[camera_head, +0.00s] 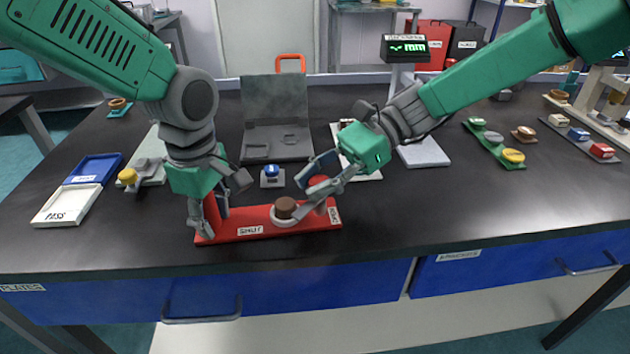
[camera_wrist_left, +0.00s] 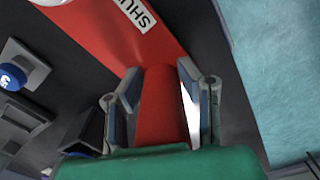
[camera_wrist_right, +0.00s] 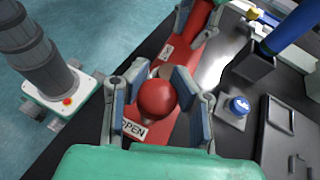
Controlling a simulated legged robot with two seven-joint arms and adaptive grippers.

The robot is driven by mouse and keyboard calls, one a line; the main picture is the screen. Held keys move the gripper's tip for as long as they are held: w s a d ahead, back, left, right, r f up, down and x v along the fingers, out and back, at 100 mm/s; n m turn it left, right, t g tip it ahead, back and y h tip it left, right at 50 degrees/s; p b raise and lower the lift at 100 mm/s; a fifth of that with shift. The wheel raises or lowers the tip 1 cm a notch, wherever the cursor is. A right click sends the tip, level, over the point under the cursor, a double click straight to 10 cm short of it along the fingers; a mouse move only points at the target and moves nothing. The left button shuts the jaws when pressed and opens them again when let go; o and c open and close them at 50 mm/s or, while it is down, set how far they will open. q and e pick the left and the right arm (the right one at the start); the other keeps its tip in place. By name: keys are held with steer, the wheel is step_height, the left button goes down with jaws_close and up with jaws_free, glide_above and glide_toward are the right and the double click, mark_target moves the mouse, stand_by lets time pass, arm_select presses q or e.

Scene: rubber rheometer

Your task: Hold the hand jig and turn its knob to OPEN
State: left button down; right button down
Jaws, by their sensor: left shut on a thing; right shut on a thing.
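The hand jig (camera_head: 262,232) is a red bar on the dark bench, with a SHUT label left of its middle and an OPEN label at its right end. A brown hub (camera_head: 284,207) sits on a pale disc at its middle. My left gripper (camera_head: 210,212) is shut on the upright red grip (camera_wrist_left: 161,105) at the left end. My right gripper (camera_head: 316,188) is shut on a red ball knob (camera_wrist_right: 157,98) beside the OPEN label (camera_wrist_right: 134,129). The fingers partly hide the knob in the head view.
A small blue button box (camera_head: 271,175) and a grey open case (camera_head: 276,130) stand behind the jig. A green strip with round pieces (camera_head: 490,141) lies at the right. The bench front right of the jig is clear.

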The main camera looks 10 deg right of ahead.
steer(key=n+g+h, duration=0.2)
steer(key=n+g, duration=0.1)
steer(key=shift+w+n+g, duration=0.1)
steer(key=shift+n+g, duration=0.2)
steer(key=shift+g, duration=0.1)
steer(key=n+g+h, duration=0.3)
steer(key=shift+n, duration=0.4)
steer(key=shift+a, duration=0.15)
stand_by(0.5)
steer(key=c, duration=1.1)
jaws_free()
steer(key=shift+c, duration=0.2)
